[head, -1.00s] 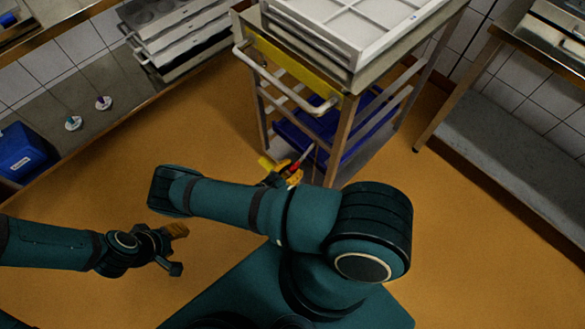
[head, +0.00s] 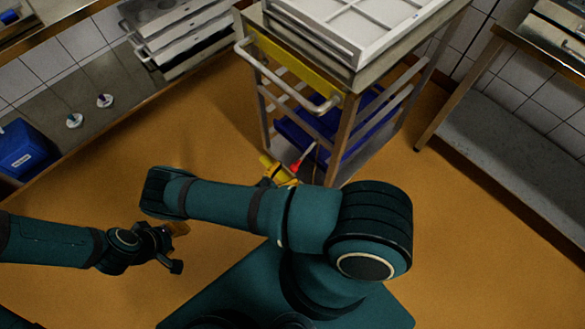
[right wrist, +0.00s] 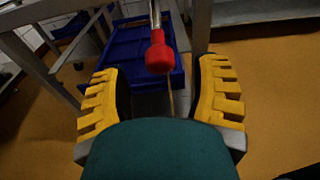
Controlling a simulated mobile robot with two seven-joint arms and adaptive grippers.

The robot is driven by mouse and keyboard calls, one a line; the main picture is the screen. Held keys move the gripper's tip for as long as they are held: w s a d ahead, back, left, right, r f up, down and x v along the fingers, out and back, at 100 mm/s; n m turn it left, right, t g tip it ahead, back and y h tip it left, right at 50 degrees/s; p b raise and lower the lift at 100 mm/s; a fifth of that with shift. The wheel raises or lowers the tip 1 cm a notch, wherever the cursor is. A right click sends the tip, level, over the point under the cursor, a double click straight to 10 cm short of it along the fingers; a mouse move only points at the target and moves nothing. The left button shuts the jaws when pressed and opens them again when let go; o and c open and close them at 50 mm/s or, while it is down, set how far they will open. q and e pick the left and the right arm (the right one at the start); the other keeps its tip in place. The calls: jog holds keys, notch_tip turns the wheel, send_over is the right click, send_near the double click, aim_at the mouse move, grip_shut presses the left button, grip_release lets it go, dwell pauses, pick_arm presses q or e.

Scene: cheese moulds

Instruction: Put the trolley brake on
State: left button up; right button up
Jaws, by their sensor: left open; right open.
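The trolley (head: 345,150) is a steel frame with a white rail and a yellow strip on its near end. A lever with a red knob (head: 295,167) sticks out low at that end. In the right wrist view the red knob (right wrist: 160,56) is between the yellow fingers of my right gripper (right wrist: 158,75), with a gap on both sides. In the head view my right gripper (head: 278,173) is low beside the trolley, partly hidden by my arm. My left gripper (head: 175,248) is open and empty over the floor at lower left.
The trolley carries a white tray (head: 365,30) on top and a blue crate (head: 300,139) low down. A steel table (head: 510,130) stands at the right. A shelf (head: 120,95) with a blue bin (head: 22,150) is at the left. Orange floor between is clear.

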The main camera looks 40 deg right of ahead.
jog(key=shift+s+a+r, duration=0.1)
jog(key=shift+a, duration=0.95)
jog(key=shift+s+a+r, duration=0.1)
jog(key=shift+a, duration=0.9)
